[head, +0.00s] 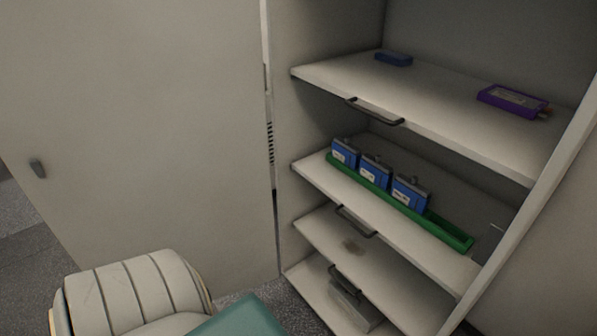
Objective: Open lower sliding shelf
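An open grey cabinet holds several shelves, and the front ones carry dark bar handles. A lower shelf (325,232) has a dark smudge on it and a handle (345,284) at its front edge. The shelf above it (312,170) has its own handle (354,221). The top shelf (330,75) has a handle (374,112) too. All these shelves appear to sit within the cabinet. Neither of my grippers is in view, and nothing is seen touching a handle.
A green tray (454,236) with three blue battery packs (375,172) lies on the middle shelf. A blue item (394,59) and a purple box (512,100) lie on the top shelf. A grey object (352,310) sits at the bottom. A closed door panel (140,130) stands left.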

